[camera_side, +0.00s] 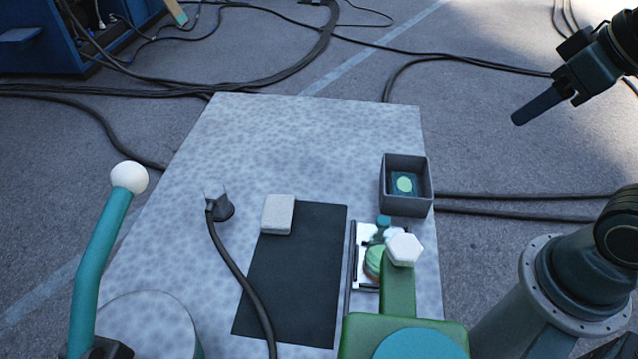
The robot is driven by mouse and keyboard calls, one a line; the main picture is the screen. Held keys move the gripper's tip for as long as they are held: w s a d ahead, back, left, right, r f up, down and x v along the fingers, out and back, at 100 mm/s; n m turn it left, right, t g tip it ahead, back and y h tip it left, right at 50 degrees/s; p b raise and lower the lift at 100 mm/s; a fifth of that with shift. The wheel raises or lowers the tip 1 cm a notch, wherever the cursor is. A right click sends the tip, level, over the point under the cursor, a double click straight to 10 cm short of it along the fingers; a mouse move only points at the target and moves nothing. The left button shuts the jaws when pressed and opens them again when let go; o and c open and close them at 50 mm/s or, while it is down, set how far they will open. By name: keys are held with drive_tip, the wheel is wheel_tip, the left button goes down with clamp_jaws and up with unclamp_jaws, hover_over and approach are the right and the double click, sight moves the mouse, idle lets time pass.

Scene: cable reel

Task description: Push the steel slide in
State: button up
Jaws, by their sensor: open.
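A bright, flat metal-looking plate (365,233), which looks like the steel slide, lies at the right of the speckled table beside a dark rail (350,268). A round green and brown piece and a small teal piece sit on it. A green post with a white hexagonal knob (404,250) covers its right part, so I cannot tell how far in it is. My gripper (532,107) is at the upper right, off the table's right edge and well apart from the plate. It is open with nothing in it; its fingers overlap in this view.
A grey open box (406,207) holding a green item stands just behind the plate. A black mat (293,280) with a light grey block (278,214) and a black cable (228,262) lies left. A teal lever (100,255) rises at front left. The table's back (310,125) is clear.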

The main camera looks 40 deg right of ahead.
drive_tip(key=w+a+f+g, duration=0.3)
drive_tip(key=w+a, duration=0.4)
drive_tip(key=m+g, duration=0.2)
hover_over(383, 221)
wheel_tip(383, 221, down, 6)
drive_tip(key=shift+f, duration=0.2)
drive_tip(key=shift+f, duration=6.75)
drive_tip(key=shift+c, duration=0.3)
clamp_jaws()
